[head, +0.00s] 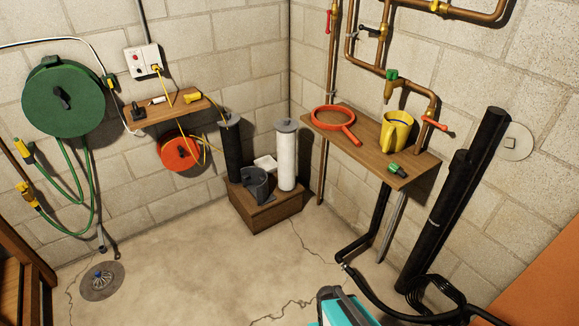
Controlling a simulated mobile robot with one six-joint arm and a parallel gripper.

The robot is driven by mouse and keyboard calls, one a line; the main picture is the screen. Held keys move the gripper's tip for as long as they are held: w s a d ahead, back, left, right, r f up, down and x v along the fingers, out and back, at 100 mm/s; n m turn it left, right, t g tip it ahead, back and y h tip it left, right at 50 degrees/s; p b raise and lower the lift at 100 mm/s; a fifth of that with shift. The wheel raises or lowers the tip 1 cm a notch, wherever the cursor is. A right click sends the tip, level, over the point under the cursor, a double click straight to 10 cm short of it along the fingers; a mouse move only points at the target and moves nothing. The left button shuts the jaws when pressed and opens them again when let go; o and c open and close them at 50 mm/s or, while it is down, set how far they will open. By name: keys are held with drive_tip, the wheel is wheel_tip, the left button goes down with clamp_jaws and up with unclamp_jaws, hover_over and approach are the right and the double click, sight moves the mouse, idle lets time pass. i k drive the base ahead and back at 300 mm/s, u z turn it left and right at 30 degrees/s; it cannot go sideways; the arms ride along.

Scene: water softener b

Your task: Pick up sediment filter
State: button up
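A white upright cylinder with a grey cap, which looks like the sediment filter (286,160), stands on a low wooden box (265,211) in the corner of the room. A similar black cylinder with a grey cap (232,152) stands on the left of the same box. A dark grey open-sided cup-like piece (256,186) sits between them, at the front. The white cylinder's full height shows, with nothing in front of it. I cannot make out my gripper in the head view, and nothing is touching the cylinders.
A wooden shelf (412,173) with a red ring-shaped wrench (348,130) and yellow jug (396,133) juts out right of the box. A teal object (345,312) is cut off below. Floor before the box is clear.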

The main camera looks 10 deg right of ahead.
sight(287, 128)
drive_tip(key=k, duration=0.55)
drive_tip(key=u, duration=0.45)
drive_tip(key=i, duration=0.65)
drive_tip(key=u, duration=0.9)
drive_tip(key=i, duration=2.15)
drive_tip(key=z, duration=0.4)
